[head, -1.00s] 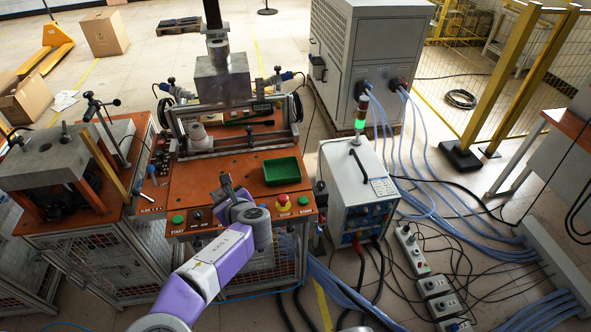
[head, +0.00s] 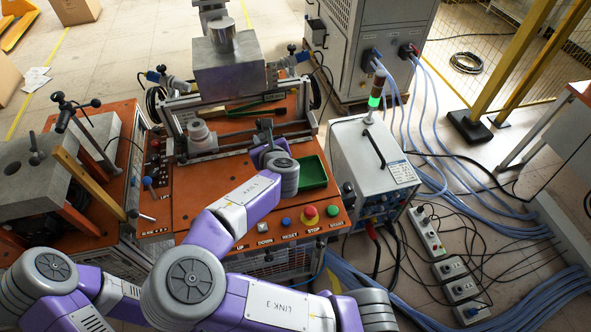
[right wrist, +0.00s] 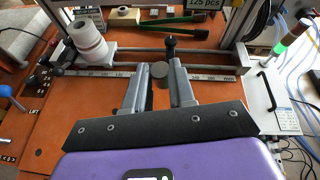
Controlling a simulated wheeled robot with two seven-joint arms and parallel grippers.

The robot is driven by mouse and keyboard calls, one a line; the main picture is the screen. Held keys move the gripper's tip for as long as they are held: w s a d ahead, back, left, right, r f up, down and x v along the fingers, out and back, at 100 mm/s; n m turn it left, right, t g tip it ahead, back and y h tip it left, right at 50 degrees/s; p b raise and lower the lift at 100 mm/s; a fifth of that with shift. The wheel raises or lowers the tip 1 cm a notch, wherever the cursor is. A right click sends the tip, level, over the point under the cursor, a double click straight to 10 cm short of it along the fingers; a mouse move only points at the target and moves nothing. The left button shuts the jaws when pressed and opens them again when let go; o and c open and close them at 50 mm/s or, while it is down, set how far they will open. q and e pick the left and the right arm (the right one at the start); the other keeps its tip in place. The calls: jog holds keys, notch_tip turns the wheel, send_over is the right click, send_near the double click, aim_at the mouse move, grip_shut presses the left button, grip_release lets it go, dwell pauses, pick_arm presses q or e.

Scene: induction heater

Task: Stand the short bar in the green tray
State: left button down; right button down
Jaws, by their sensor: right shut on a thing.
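The green tray (head: 312,172) sits on the orange machine top near its right edge, and my right arm hides its left part. My right gripper (head: 265,128) is just left of the tray's far end, above the orange top. In the right wrist view my right gripper (right wrist: 159,76) is shut on a short grey bar (right wrist: 158,70), whose round end shows between the fingertips. The rest of the bar is hidden, and I cannot tell its tilt. The tray does not show in the right wrist view. My left gripper is out of view.
A metal rail (right wrist: 110,71) with a grey-white cylindrical fitting (right wrist: 92,45) runs just beyond my right gripper. A metal block (head: 230,72) hangs above it. Buttons, including a red one (head: 310,212), line the near edge. A white power unit (head: 365,155) stands right of the tray.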

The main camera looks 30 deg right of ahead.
jog(key=s+d+f+m+g+h+b, duration=0.2)
jog(key=s+d+m+h+b, duration=0.1)
jog(key=d+m+h, duration=0.3)
jog(key=m+g+h+b, duration=0.1)
jog(key=m+g+b, duration=0.3)
jog(key=b, duration=0.1)
send_over(310, 179)
notch_tip(310, 179, down, 6)
jog(key=shift+f, duration=0.1)
jog(key=shift+f+b, duration=0.75)
jog(key=shift+f, duration=1.6)
jog(key=shift+r, duration=0.15)
jog(key=c, duration=1.4)
grip_release()
jog(key=shift+f, duration=0.2)
jog(key=o, duration=0.5)
jog(key=shift+c, duration=0.2)
